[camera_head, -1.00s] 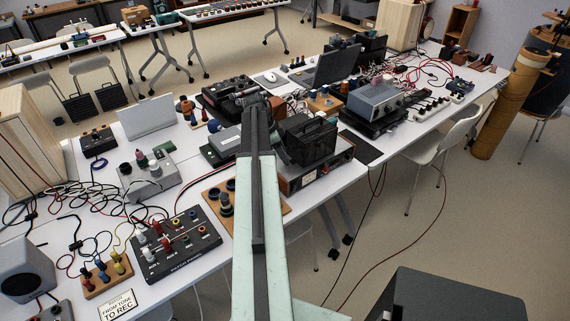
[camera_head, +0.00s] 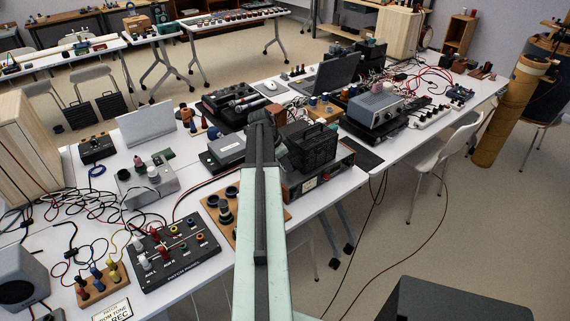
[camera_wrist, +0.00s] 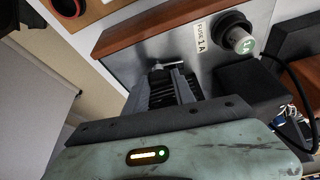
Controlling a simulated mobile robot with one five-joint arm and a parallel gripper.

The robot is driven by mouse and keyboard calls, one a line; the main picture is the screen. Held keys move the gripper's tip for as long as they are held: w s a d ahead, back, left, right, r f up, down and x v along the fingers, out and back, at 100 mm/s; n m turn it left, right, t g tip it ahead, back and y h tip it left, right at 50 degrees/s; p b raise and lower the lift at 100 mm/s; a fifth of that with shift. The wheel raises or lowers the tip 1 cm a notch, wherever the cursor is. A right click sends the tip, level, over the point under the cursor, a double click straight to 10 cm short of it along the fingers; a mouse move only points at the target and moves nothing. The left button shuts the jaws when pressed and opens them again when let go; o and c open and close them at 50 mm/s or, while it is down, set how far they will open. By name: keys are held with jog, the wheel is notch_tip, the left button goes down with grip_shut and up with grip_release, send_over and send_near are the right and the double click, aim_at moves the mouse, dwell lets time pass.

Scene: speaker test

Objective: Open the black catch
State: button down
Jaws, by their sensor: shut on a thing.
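In the wrist view my gripper (camera_wrist: 172,88) has its dark ridged fingers close together against a grey metal panel (camera_wrist: 125,70) with a wooden edge. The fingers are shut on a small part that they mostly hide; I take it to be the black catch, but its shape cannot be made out. A small pale metal piece (camera_wrist: 173,65) shows just beyond the fingertips. In the head view my arm covers my gripper.
A round fuse holder (camera_wrist: 238,38) beside a fuse label (camera_wrist: 200,35) and a black block (camera_wrist: 250,85) are close to the right of my fingers. A patch panel (camera_head: 172,252) and loose cables crowd the table at left.

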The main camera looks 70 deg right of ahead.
jog(key=shift+n, duration=0.6)
jog(key=c, duration=1)
grip_release()
jog(key=shift+c, duration=0.2)
jog(key=shift+r, duration=0.1)
jog(key=p+v, duration=0.7)
jog(key=shift+a+r, duration=0.2)
jog(key=shift+r, duration=0.05)
